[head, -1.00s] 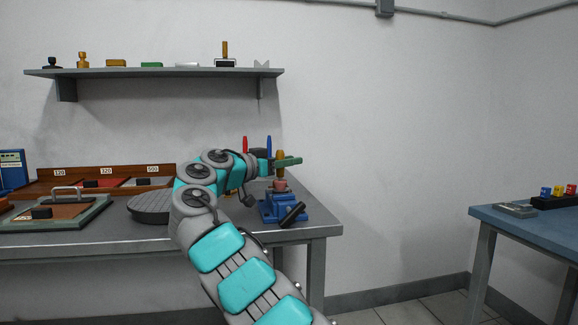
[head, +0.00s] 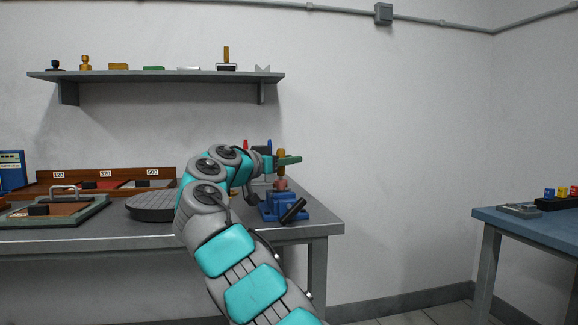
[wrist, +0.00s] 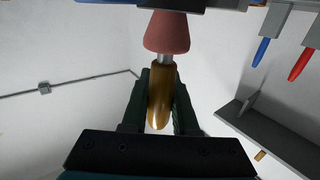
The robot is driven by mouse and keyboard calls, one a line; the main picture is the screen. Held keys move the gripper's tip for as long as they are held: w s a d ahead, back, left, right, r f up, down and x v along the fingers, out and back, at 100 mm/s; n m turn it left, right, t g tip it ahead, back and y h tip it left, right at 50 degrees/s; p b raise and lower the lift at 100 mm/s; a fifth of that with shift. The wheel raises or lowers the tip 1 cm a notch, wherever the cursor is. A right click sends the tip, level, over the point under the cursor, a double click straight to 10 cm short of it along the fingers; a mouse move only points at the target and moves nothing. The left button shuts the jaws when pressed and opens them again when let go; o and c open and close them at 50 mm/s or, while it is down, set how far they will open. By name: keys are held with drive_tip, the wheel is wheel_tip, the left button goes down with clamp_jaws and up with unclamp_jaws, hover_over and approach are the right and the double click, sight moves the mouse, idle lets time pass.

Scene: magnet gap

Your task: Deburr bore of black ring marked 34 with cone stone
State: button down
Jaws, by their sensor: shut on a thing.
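My gripper (head: 283,160) is shut on the golden-brown handle (wrist: 160,95) of the cone stone tool, with dark green fingers on both sides. A short steel shank joins the handle to the reddish cone stone (wrist: 167,33). In the head view the stone (head: 281,184) points down, directly over the blue vise (head: 283,208) at the bench's right end. In the wrist view the stone's far end meets a dark edge at the top of the picture. The black ring and its number cannot be made out. Whether the stone touches the bore cannot be told.
Red and blue upright tools stand behind my gripper. A dark round plate (head: 152,206) and a framed plate with a handle (head: 62,210) lie left on the bench. A wall shelf (head: 160,75) holds small items. A blue table (head: 535,222) stands right, across an open gap.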

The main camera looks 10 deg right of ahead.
drive_tip(key=shift+a+f+n+t+y+b, duration=0.15)
drive_tip(key=shift+n+t+y+b, duration=0.35)
drive_tip(key=shift+b, duration=0.8)
drive_tip(key=shift+w+a+n+t+y+b, duration=0.2)
drive_tip(key=shift+n+t+y+b, duration=0.7)
drive_tip(key=shift+b, duration=1.15)
drive_tip(key=shift+w+a+n+t+y+b, duration=0.1)
drive_tip(key=shift+n+t+y+b, duration=0.5)
drive_tip(key=shift+b, duration=0.25)
drive_tip(key=shift+w+a+n+t+y+b, duration=0.1)
drive_tip(key=shift+n+t+y+b, duration=0.25)
drive_tip(key=shift+y+b, duration=0.45)
drive_tip(key=shift+r, duration=0.25)
drive_tip(key=shift+s+d+m+g+h+p, duration=0.1)
drive_tip(key=shift+d+m+g+h+p, duration=0.2)
drive_tip(key=shift+m+g+h+p, duration=0.95)
drive_tip(key=shift+s+h+p, duration=0.1)
drive_tip(key=shift+h+p, duration=0.25)
drive_tip(key=shift+p, duration=0.75)
drive_tip(key=shift+s+d+f+m+g+h+p, duration=0.15)
drive_tip(key=shift+m+g+h+p, duration=0.65)
drive_tip(key=shift+p, duration=1.25)
drive_tip(key=shift+s+d+m+g+h+p, duration=0.1)
drive_tip(key=shift+m+g+h+p, duration=0.55)
drive_tip(key=shift+p, duration=0.85)
